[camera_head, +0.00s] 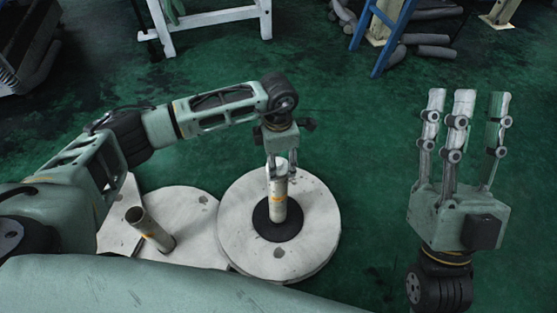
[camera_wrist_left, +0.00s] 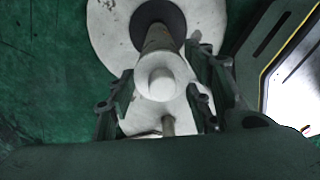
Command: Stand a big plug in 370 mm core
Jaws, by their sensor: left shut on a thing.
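My left gripper (camera_head: 281,172) points down over the white disc, its fingers shut on a pale plug (camera_head: 281,166). In the left wrist view the plug shows as a round white end (camera_wrist_left: 159,83) between the fingers (camera_wrist_left: 155,100). Directly below it, a tan tube with an orange mark, seemingly the core (camera_head: 278,203), stands upright in the disc's dark centre; it also shows in the left wrist view (camera_wrist_left: 160,40). The fingers hide where plug and core meet, so I cannot tell how deep the plug sits. My right gripper (camera_head: 468,110) points up, open and empty.
The round white disc (camera_head: 316,222) has a black centre ring (camera_head: 262,222). A second, leaning tube (camera_head: 146,226) stands on another pale disc (camera_head: 190,205) to the left. A blue ladder (camera_head: 385,40) and a white stand (camera_head: 205,18) are at the back. Green floor lies clear between.

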